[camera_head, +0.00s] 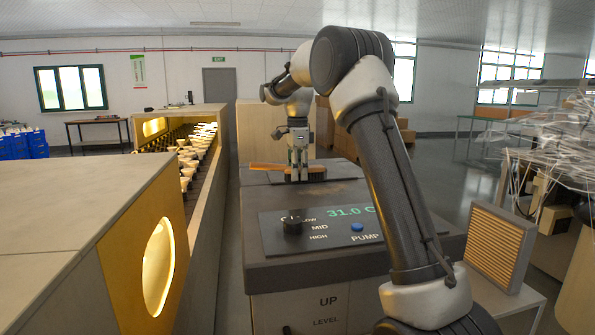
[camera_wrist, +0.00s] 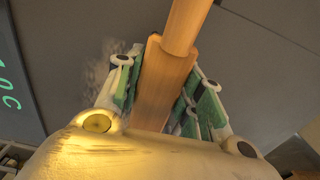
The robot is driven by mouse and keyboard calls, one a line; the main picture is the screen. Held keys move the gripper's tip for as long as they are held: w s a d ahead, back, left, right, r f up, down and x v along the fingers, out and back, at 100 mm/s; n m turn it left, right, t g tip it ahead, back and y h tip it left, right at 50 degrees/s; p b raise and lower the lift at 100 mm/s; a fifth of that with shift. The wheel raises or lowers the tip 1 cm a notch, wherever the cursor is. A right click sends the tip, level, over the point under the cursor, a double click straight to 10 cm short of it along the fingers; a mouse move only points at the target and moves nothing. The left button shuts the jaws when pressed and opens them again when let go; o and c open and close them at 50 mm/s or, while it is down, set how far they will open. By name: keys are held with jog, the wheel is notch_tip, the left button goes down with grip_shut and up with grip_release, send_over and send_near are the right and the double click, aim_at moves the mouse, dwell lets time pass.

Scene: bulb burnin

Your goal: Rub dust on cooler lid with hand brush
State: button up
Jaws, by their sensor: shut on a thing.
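The hand brush (camera_head: 266,166) has an orange-brown wooden handle, lying roughly level across my gripper in the head view. My gripper (camera_head: 298,174) points down over the grey cooler lid (camera_head: 262,198) and is shut on the brush. In the wrist view the brush (camera_wrist: 160,85) runs between the green-padded fingers of my gripper (camera_wrist: 160,98), its handle going up and right. A pale, speckled dust patch (camera_wrist: 98,76) shows on the lid just left of the fingers. The bristles are hidden, so I cannot tell if they touch the lid.
The cooler's control panel (camera_head: 325,228) has a black knob (camera_head: 292,222), a blue button (camera_head: 357,227) and a green 31.0 C display. A long wooden-walled rack of bulbs (camera_head: 200,150) stands left. A pleated filter (camera_head: 500,245) and tangled wires (camera_head: 555,130) are at the right.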

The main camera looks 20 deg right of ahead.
aim_at(306, 189)
jog(key=shift+f, duration=0.85)
jog(key=shift+s+a+r, duration=0.1)
jog(key=shift+s+a, duration=0.05)
jog(key=shift+s, duration=0.55)
jog(key=shift+s+a, duration=0.15)
jog(key=shift+s, duration=0.5)
jog(key=shift+s+a+f, duration=0.1)
jog(key=shift+s+a, duration=0.15)
jog(key=shift+s, duration=0.85)
jog(key=shift+s+a+f, duration=0.1)
jog(key=shift+s+a, duration=0.1)
jog(key=shift+s, duration=0.9)
jog(key=shift+s+a+r, duration=0.1)
jog(key=shift+s+a, duration=0.05)
jog(key=shift+s, duration=0.7)
jog(key=shift+s+a, duration=0.15)
jog(key=shift+s, duration=0.7)
jog(key=shift+s+d, duration=0.15)
jog(key=shift+d, duration=0.7)
jog(key=shift+w+d, duration=0.25)
jog(key=shift+w, duration=0.95)
jog(key=shift+w+d, duration=0.25)
jog(key=shift+w, duration=0.9)
jog(key=shift+w+d, duration=0.25)
jog(key=shift+w, duration=0.95)
jog(key=shift+w+d, duration=0.15)
jog(key=shift+w, duration=0.65)
jog(key=shift+w+d, duration=0.15)
jog(key=shift+w, duration=0.65)
jog(key=shift+d, duration=0.15)
